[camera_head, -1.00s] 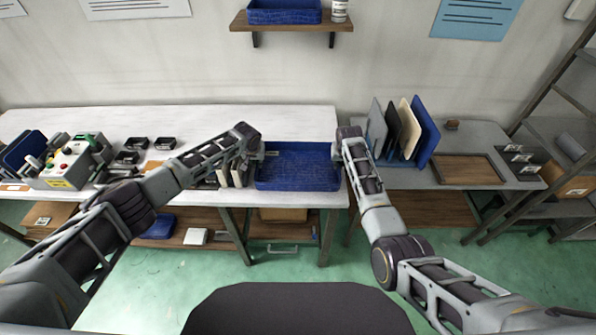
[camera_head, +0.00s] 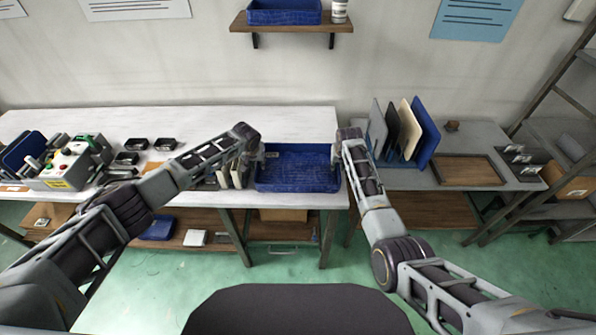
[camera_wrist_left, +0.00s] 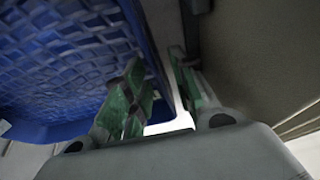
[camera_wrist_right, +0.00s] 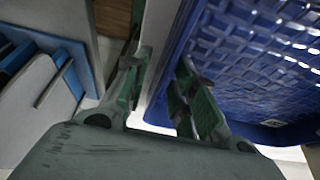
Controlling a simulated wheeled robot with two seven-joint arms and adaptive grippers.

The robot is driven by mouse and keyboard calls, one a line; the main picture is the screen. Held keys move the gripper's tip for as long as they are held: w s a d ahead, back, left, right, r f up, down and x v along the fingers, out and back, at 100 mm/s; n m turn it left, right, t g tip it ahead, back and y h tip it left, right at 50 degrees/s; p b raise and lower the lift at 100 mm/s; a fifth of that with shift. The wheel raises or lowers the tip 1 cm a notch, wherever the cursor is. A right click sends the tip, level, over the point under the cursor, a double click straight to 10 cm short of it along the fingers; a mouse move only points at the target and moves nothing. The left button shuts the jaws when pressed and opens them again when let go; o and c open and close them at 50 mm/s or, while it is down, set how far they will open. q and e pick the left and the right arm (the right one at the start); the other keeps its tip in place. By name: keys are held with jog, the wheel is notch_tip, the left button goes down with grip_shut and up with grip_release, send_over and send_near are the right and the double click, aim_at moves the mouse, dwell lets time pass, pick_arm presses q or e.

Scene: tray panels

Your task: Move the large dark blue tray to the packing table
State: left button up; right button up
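The large dark blue tray (camera_head: 298,184) is level at the front right end of the white table (camera_head: 250,118), its inside empty. I cannot tell whether it touches the tabletop. My left gripper (camera_head: 260,154) is at its left wall and my right gripper (camera_head: 338,156) at its right wall. In the left wrist view, the fingers (camera_wrist_left: 158,92) sit close on both sides of the tray wall (camera_wrist_left: 70,60). In the right wrist view, the fingers (camera_wrist_right: 160,85) also straddle the wall of the tray (camera_wrist_right: 255,60). No label shows which table is the packing table.
Pale upright panels (camera_head: 230,176) stand just left of the tray. A grey table (camera_head: 450,140) to the right holds a rack of upright panels (camera_head: 404,130) and a brown tray (camera_head: 467,169). A control box (camera_head: 70,165) is at far left. Another blue tray (camera_head: 284,12) rests on the wall shelf.

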pick_arm(q)
jog(key=v, duration=1.1)
dwell(0.4)
jog(key=shift+a+r, duration=0.1)
dwell(0.3)
pick_arm(e)
jog(key=shift+v, duration=5.55)
jog(key=shift+s+r, duration=0.15)
jog(key=shift+r, duration=0.2)
pick_arm(q)
jog(key=shift+s, duration=0.15)
